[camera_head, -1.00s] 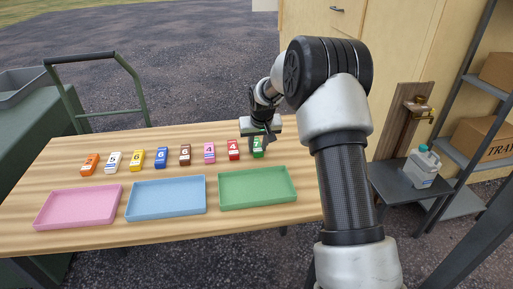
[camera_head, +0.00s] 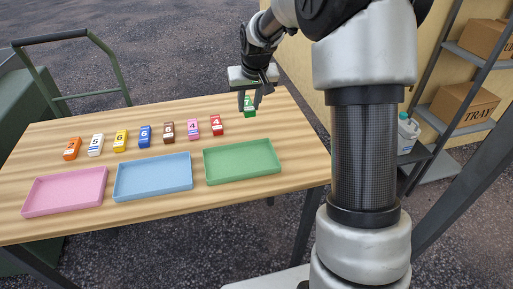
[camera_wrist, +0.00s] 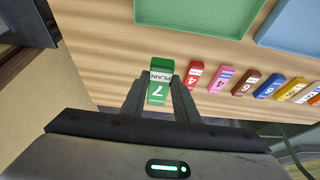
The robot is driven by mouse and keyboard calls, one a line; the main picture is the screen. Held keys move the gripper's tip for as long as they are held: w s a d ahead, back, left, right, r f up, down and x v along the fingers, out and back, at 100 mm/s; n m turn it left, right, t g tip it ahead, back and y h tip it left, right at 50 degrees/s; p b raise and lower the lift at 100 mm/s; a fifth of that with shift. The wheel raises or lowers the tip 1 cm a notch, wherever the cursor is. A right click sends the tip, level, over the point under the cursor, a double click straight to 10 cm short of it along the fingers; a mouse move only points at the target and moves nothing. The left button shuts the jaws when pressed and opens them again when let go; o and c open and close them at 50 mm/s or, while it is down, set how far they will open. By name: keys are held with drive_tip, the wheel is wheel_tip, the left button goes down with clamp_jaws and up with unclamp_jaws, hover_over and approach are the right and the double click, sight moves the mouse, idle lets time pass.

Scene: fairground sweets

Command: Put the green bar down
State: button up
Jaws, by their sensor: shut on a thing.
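My gripper (camera_head: 249,100) is shut on the green bar (camera_head: 249,107), which bears a white 7. The wrist view shows the green bar (camera_wrist: 159,82) between the two fingers (camera_wrist: 159,98), with the word PLAIN on its end. The bar appears held above the far right part of the wooden table (camera_head: 290,165); the exact gap beneath it is hard to tell. A red bar (camera_head: 217,125) marked 4 lies to its left on the table. The green tray (camera_head: 243,161) lies nearer the front, below the held bar in the head view, and looks empty.
A row of pink (camera_head: 193,129), brown (camera_head: 168,132), blue (camera_head: 144,136), yellow (camera_head: 120,140), white (camera_head: 95,145) and orange (camera_head: 72,148) bars extends left. Blue (camera_head: 153,177) and pink (camera_head: 65,191) trays look empty. Bare wood lies right of the red bar.

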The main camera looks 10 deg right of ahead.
drive_tip(key=s+d, duration=0.1)
drive_tip(key=s, duration=1)
drive_tip(key=f, duration=0.3)
drive_tip(key=s+f+b, duration=0.1)
drive_tip(key=f, duration=0.2)
drive_tip(key=shift+s+f, duration=0.15)
drive_tip(key=shift+f, duration=0.1)
drive_tip(key=shift+f+b, duration=0.75)
drive_tip(key=shift+f, duration=1.25)
drive_tip(key=shift+f, duration=0.2)
drive_tip(key=o, duration=1.1)
